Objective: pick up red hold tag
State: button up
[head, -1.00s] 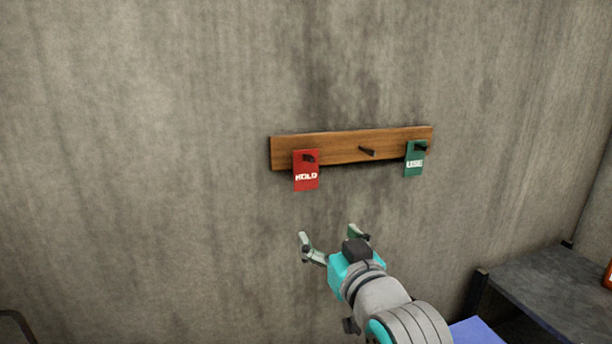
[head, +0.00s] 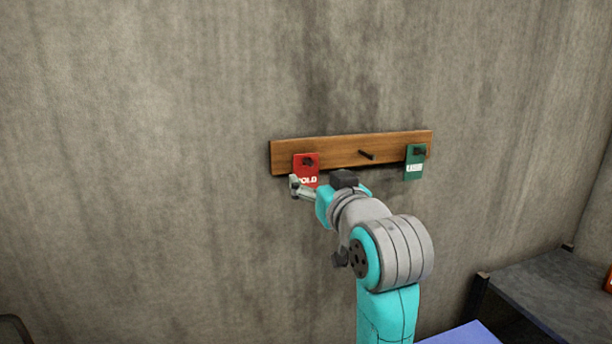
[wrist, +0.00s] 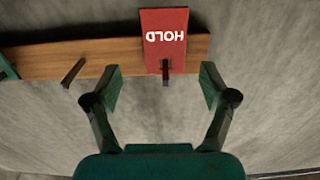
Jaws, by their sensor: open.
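The red hold tag (head: 307,162) hangs on the left peg of a wooden peg board (head: 340,150) on the wall. In the head view my gripper (head: 308,188) covers the lower part of the tag. In the wrist view the tag (wrist: 164,38) appears upside down, with its white HOLD lettering and a dark peg (wrist: 165,70) at its edge. My gripper (wrist: 160,88) is open there, with one finger on either side of the tag's line and nothing between them. The tag lies just beyond the fingertips, and I see no contact.
A green USE tag (head: 414,162) hangs on the right peg. A dark shelf (head: 545,290) stands at the lower right. The wall left of the board is clear.

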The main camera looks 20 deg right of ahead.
aim_at(306, 171)
jog(key=w, duration=0.5)
jog(key=shift+a, duration=0.3)
jog(key=c, duration=0.9)
